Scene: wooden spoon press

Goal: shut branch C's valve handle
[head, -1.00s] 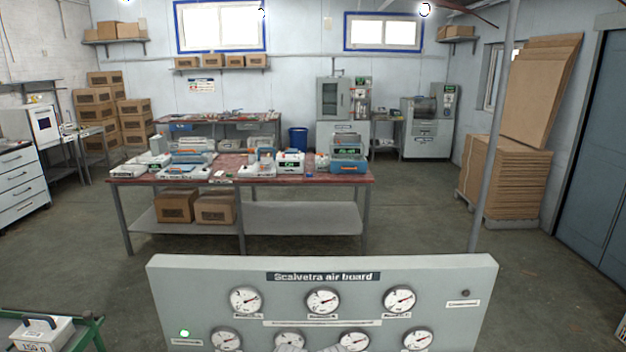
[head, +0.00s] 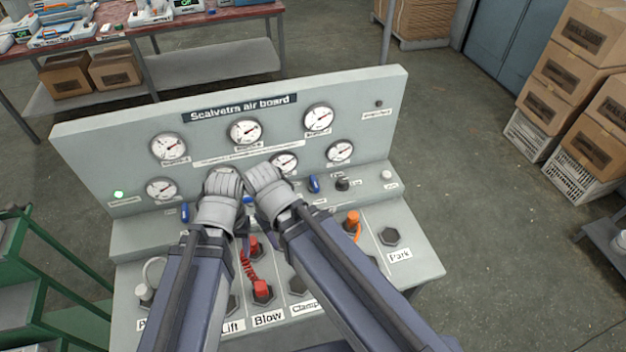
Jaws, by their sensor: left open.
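The grey air board (head: 90,160) stands in front of me with dial gauges on its upright panel. Blue valve handles sit on the ledge below: one on the left (head: 185,212), one right of my arms (head: 314,184), and part of one between my grippers (head: 249,200). Their small labels are too small to read, so I cannot tell which is branch C's. My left gripper (head: 224,184) is open at the ledge. My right gripper (head: 263,178) is close beside it. Both fingertips are hard to make out, and the grippers hide part of the ledge and a gauge.
The lower shelf has red plugs (head: 262,290) with a coiled red hose, an orange plug (head: 352,222) and sockets labelled Lift, Blow and Park. A black knob (head: 342,184) is on the ledge. A green rack (head: 30,270) stands left; boxes (head: 590,35) are stacked right.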

